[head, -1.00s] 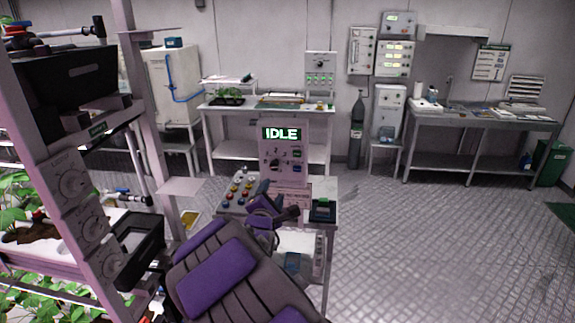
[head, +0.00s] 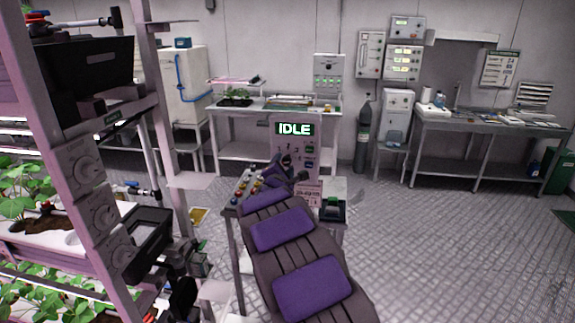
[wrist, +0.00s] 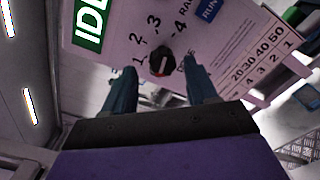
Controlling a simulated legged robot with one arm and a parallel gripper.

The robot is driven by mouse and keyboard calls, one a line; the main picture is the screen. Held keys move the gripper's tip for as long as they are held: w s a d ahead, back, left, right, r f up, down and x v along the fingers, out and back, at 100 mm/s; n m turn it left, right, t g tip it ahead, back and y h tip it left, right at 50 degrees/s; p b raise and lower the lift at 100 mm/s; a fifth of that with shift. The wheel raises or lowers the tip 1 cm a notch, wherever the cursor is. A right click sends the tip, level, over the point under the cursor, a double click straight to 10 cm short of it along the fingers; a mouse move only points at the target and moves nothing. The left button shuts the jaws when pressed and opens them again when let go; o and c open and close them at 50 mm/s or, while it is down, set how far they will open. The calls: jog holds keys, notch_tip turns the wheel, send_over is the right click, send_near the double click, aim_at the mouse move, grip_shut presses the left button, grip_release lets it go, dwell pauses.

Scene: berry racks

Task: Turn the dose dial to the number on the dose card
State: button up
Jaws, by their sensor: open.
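The dose dial (wrist: 161,62) is a dark round knob with a pale line across its face. The numbers 1 to 4 are printed around it. I cannot tell which number the line marks. My gripper (wrist: 159,68) is open, with its two fingers apart below and on either side of the dial in the wrist view. Contact with the dial is not visible. A printed chart (wrist: 262,66) with rows of numbers shows to the right. In the head view my gripper (head: 286,166) is in front of the panel (head: 284,143) and hides part of it.
The panel's screen (head: 294,129) reads IDLE. A blue RUN button (wrist: 209,9) is near the dial. A rack (head: 90,205) stands at left. Floor at right is clear.

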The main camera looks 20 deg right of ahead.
aim_at(284, 162)
jog(key=w+d, duration=0.1)
jog(key=d, duration=0.1)
jog(key=w+d, duration=0.1)
jog(key=d, duration=0.1)
jog(key=shift+w+f, duration=0.1)
jog(key=shift+w, duration=0.2)
jog(key=shift+w+a, duration=0.1)
jog(key=shift+a, duration=0.65)
jog(key=shift+c, duration=0.4)
jog(key=shift+a, duration=0.45)
jog(key=shift+c, duration=1.4)
jog(key=shift+d, duration=0.6)
jog(key=c, duration=0.5)
jog(key=shift+a, duration=0.1)
jog(key=shift+c, duration=1)
